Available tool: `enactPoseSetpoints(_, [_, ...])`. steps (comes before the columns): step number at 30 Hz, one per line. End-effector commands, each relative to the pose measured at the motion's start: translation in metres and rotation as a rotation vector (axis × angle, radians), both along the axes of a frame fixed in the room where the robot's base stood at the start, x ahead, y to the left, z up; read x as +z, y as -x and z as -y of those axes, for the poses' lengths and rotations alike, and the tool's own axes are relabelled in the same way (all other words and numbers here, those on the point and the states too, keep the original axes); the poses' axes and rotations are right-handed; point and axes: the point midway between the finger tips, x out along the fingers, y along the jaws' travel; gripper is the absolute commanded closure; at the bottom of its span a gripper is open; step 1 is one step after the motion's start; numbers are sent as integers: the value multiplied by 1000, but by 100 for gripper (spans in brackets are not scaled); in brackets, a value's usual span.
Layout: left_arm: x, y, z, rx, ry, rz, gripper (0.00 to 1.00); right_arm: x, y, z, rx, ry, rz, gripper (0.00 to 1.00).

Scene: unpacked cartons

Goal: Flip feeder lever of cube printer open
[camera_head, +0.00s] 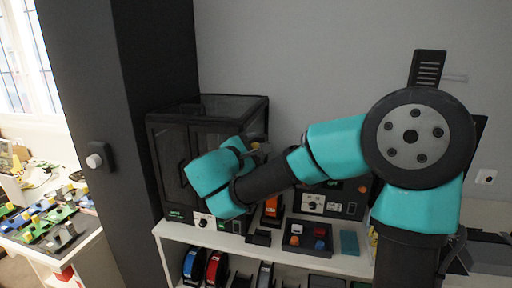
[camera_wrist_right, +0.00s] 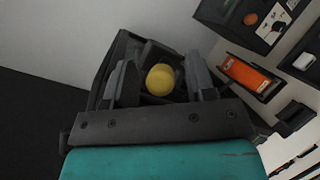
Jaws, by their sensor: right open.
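The cube printer (camera_head: 172,150) is a dark box with clear panels on the white shelf, left of centre in the head view. My right arm reaches across its right front side. My right gripper (camera_wrist_right: 161,82) is open in the right wrist view, its two dark fingers either side of a round yellow knob (camera_wrist_right: 160,79). The knob sits against a dark part of the printer, apparently the feeder lever. I cannot tell whether the fingers touch it. In the head view the teal wrist mostly hides the gripper and lever. My left gripper is not in view.
A control box (camera_head: 338,203) stands right of the printer, with an orange item (camera_head: 271,208) between them. A tray (camera_head: 291,246) of coloured cubes lies in front. Spools (camera_head: 215,268) sit on the lower shelf. A dark column (camera_head: 125,120) stands left.

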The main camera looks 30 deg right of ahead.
Motion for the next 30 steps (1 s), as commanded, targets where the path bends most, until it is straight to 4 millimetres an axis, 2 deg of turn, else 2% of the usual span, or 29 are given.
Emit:
enactPoseSetpoints(11, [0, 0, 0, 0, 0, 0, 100, 0, -1, 4, 0, 0, -1, 50])
enactPoseSetpoints(26, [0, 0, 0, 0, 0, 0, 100, 0, -1, 4, 0, 0, -1, 98])
enactPoseSetpoints(30, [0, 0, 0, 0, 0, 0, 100, 1, -1, 4, -1, -9, -8, 98])
